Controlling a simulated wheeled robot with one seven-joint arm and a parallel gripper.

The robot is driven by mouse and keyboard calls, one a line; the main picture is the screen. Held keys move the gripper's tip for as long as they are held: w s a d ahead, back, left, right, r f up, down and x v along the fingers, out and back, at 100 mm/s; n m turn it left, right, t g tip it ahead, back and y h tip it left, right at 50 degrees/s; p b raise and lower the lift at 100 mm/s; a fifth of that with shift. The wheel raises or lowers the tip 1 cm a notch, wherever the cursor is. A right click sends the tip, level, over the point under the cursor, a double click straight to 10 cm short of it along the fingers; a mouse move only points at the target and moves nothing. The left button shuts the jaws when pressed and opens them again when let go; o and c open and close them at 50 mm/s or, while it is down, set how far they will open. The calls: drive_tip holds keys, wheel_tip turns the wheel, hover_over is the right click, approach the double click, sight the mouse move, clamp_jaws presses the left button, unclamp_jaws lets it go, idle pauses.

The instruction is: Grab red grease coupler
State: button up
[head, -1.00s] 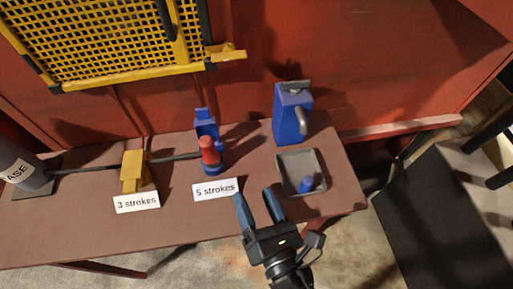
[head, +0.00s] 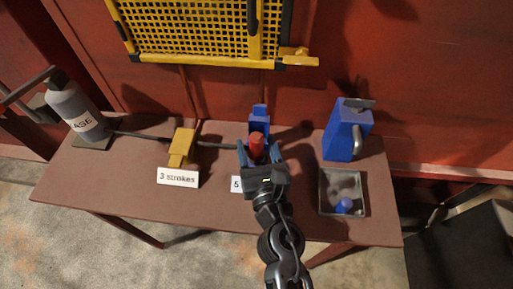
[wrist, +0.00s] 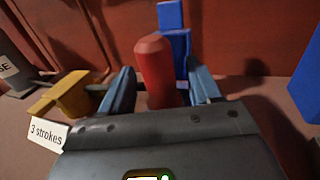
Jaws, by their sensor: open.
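The red grease coupler (head: 257,146) stands upright in front of a blue block-shaped holder (head: 259,118) on the brown table. In the wrist view the red coupler (wrist: 154,62) rises between the two fingers, with the blue holder (wrist: 173,32) behind it. My gripper (head: 261,158) is open, with one finger on each side of the coupler. In the wrist view my gripper (wrist: 160,90) shows gaps beside the coupler, though contact low down is hidden by the gripper body.
A grey grease canister (head: 75,112) stands at the left, with a hose running to a yellow block (head: 182,147). A "3 strokes" card (head: 178,177) lies in front. A blue jug (head: 345,132) and a grey tray (head: 328,207) holding a small blue piece (head: 344,205) are at the right.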

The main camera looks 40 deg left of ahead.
drive_tip(key=shift+w+a, duration=0.2)
drive_tip(key=shift+c, duration=0.2)
clamp_jaws()
